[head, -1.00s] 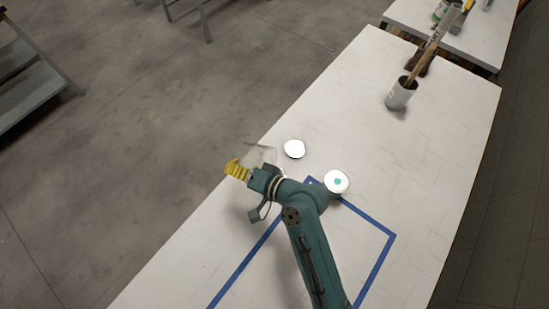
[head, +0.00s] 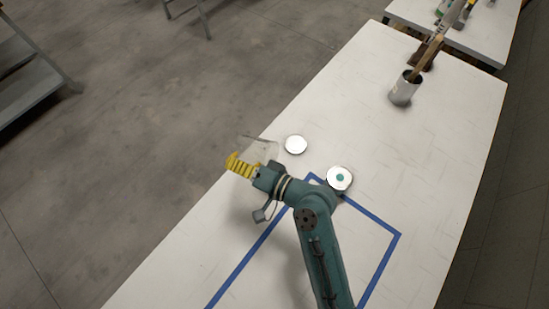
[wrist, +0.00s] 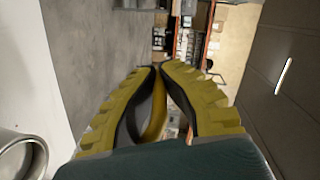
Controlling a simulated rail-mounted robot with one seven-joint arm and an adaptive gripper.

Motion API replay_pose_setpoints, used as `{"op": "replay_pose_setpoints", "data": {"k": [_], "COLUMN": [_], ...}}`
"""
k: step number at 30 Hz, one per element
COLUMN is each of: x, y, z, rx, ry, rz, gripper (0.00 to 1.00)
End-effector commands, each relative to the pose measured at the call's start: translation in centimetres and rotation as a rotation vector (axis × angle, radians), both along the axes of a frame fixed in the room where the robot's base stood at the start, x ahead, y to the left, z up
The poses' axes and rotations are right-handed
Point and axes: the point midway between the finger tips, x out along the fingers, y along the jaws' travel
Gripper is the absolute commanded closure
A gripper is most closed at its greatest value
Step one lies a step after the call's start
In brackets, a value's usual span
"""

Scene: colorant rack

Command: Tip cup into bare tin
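My gripper (head: 240,164) with ribbed yellow fingers is over the table's left edge in the head view. It is shut on a clear, see-through cup (head: 262,149), seen only as a faint outline beside the fingers and seemingly tilted. In the wrist view the fingers (wrist: 160,72) nearly meet at their tips; the cup is hard to make out there. The bare tin (head: 296,145) with a plain white top stands right of the cup, apart from it. Another tin (head: 339,178) has a teal dot in it. A metal tin rim (wrist: 22,155) shows at the wrist view's lower left.
Blue tape (head: 372,215) marks an area on the white table (head: 450,130), partly under my arm. A grey can (head: 404,92) with stirring sticks stands farther back. A second table (head: 478,45) holds more items. The table's right side is clear.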

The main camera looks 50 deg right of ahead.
Motion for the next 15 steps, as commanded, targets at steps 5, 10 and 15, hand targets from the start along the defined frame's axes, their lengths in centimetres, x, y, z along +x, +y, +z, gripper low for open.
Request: {"op": "replay_pose_setpoints", "data": {"k": [5,10,15], "x": [-0.21,-0.39,-0.61], "y": [-0.08,-0.14,-0.17], "z": [-0.04,0.15,0.28], "rx": [0.005,0.008,0.012], "ry": [-0.025,-0.048,-0.069], "rz": [-0.001,0.000,-0.001], "gripper": [1.00,1.00,1.00]}}
